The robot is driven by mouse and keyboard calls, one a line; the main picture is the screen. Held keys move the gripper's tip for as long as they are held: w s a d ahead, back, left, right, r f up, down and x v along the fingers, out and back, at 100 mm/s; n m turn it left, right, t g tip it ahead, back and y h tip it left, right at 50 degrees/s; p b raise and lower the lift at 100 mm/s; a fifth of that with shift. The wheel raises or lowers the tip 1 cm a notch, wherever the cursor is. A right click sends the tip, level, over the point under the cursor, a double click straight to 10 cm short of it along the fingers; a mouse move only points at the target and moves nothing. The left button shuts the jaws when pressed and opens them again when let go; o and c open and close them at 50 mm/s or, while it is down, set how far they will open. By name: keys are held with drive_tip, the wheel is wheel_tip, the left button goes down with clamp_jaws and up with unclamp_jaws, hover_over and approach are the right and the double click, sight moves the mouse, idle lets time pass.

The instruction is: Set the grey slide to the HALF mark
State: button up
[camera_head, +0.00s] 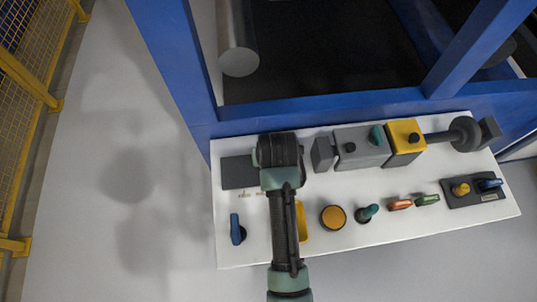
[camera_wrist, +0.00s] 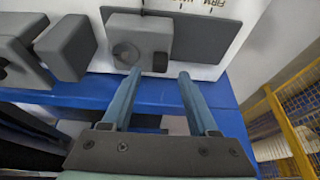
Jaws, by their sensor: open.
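The grey slide (camera_wrist: 148,38) is a block on a dark plate (camera_wrist: 213,38) in the wrist view, near that plate's left end. The same plate shows left of my arm in the head view (camera_head: 238,172), where the arm hides the slide. Printed marks (camera_wrist: 215,5) lie along the plate's edge; one reads FIRM, and the others are cut off by the top of the frame. In the head view the labels are too small to read. My gripper (camera_wrist: 158,75) is open and empty, its fingertips at the slide's near side; I cannot tell whether they touch it.
Grey blocks (camera_wrist: 65,48) stand left of the slide in the wrist view. The white panel (camera_head: 255,250) also carries a yellow block (camera_head: 405,140), an orange button (camera_head: 333,217) and several small knobs. A blue frame (camera_head: 330,108) runs behind it. A yellow fence (camera_head: 30,80) stands at left.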

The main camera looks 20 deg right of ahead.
drive_tip(key=shift+x, duration=2.4)
drive_tip(key=shift+w+r, duration=0.1)
drive_tip(key=shift+w, duration=0.05)
clamp_jaws()
